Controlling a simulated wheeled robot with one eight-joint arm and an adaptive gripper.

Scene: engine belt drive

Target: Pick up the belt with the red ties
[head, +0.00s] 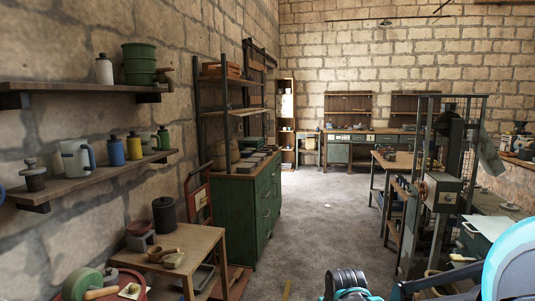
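I cannot make out a belt with red ties anywhere in the head view. My gripper's fingers do not show either. Parts that look like my own arm, teal and dark, stand at the bottom edge and lower right corner and hide what is behind them.
A small wooden table (190,240) stands at the lower left, under wall shelves (85,185) with jugs and bottles. A green cabinet (243,215) is behind it. A tall metal machine (440,195) stands right. Clear grey floor (315,215) runs to the workbenches (365,133) at the back.

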